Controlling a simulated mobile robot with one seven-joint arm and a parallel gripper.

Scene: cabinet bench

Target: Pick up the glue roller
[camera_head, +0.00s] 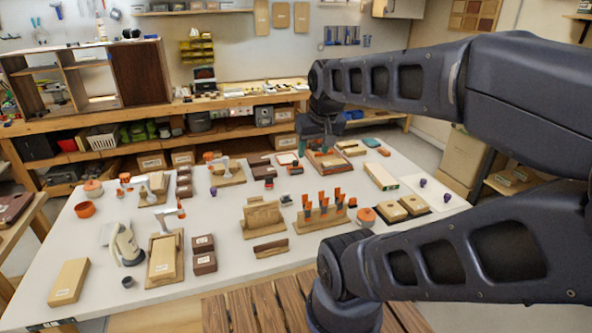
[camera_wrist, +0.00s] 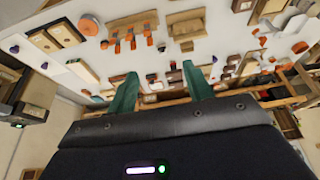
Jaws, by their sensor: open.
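I cannot tell for sure which of the small items on the white table (camera_head: 225,225) is the glue roller. A small grey and dark item (camera_head: 285,199) lies near the middle of the table, behind a cardboard-coloured rack. A small dark item with red (camera_head: 269,182) lies further back. My gripper (camera_head: 319,133) hangs above the back part of the table, its fingers pointing down. In the wrist view my gripper (camera_wrist: 160,88) shows two green fingers spread apart with nothing between them.
A rack of orange-handled tools (camera_head: 322,212) stands right of the middle, near an orange round container (camera_head: 366,216). A white and dark power tool (camera_head: 127,244) and several boxes fill the left side. A wooden slatted surface (camera_head: 270,308) lies in front.

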